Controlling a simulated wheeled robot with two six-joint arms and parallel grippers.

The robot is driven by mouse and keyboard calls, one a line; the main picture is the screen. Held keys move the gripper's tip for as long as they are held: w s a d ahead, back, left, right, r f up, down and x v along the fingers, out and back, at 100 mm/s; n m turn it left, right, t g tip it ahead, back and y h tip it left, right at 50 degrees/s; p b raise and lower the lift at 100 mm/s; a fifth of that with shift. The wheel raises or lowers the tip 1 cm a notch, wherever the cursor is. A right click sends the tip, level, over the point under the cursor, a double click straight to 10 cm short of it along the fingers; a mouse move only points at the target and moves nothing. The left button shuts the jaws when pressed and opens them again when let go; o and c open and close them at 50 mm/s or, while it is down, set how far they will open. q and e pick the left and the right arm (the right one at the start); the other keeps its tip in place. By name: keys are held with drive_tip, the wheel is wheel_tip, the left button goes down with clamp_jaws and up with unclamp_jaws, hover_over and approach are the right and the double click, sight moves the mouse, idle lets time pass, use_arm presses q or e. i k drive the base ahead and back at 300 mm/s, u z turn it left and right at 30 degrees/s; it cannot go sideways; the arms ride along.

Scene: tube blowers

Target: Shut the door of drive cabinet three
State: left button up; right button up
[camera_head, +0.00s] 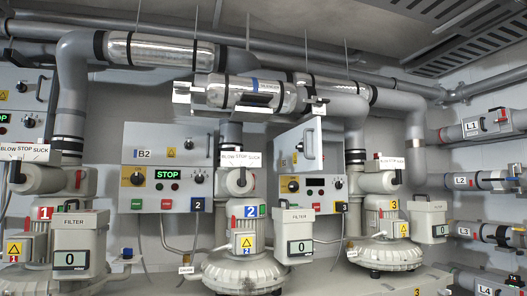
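A pale vertical handle (309,144) is near that free edge. The cabinet's inside is mostly hidden by the door. Neither of my grippers shows in the view.
Blower 2 (240,262) and grey filter boxes (297,236) stand below. Pipes L1 and L2 (480,181) line the right wall.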

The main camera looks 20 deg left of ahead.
sight(289, 160)
drive_tip(key=u, duration=0.5)
drive_tip(key=i, duration=1)
drive_tip(key=k, duration=1.1)
drive_tip(key=z, duration=1)
drive_tip(key=i, duration=0.75)
drive_tip(key=u, duration=0.6)
drive_tip(key=i, duration=0.55)
drive_tip(key=u, duration=0.7)
